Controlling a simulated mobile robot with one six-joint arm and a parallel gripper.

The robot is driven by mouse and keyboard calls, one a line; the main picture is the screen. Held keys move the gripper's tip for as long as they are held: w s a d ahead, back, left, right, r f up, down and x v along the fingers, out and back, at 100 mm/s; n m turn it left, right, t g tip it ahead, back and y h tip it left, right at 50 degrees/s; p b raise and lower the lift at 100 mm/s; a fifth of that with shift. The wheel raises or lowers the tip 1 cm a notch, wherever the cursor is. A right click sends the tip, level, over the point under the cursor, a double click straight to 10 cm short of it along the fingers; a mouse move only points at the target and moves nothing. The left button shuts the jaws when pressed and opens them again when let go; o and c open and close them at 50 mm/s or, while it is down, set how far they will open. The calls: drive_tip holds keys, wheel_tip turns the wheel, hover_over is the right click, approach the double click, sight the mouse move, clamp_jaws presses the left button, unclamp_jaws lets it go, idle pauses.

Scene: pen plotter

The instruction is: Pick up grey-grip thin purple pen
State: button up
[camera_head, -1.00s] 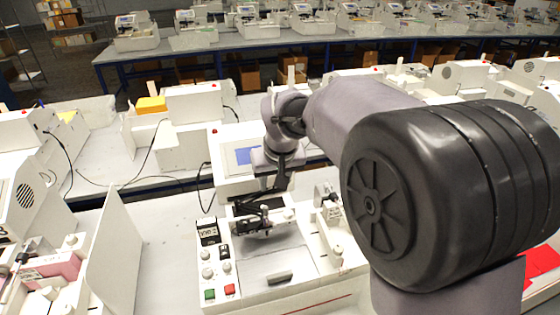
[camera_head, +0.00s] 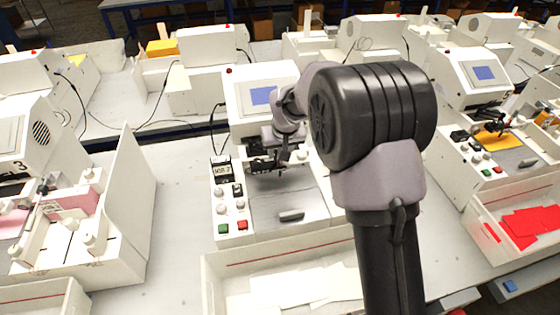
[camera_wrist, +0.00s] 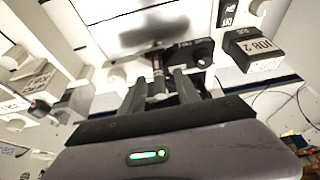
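A thin upright pen or holder part (camera_wrist: 157,75), dark with a reddish-brown band, shows in the wrist view at the plotter's carriage. My gripper (camera_wrist: 160,82) is open, with one finger on each side of this part and gaps on both sides. In the head view the dark plotter carriage (camera_head: 262,165) lies over the grey plotter bed (camera_head: 290,208), just below my wrist. My fingertips and the pen are too small and partly hidden there.
The plotter has a blue screen (camera_head: 262,96), a JOB 2 label block (camera_head: 221,172) and knobs at its left. A white tray (camera_head: 225,262) with paper stands in front. A second plotter with yellow paper (camera_head: 497,139) is at the right. A white upright panel (camera_head: 128,195) stands at the left.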

clamp_jaws()
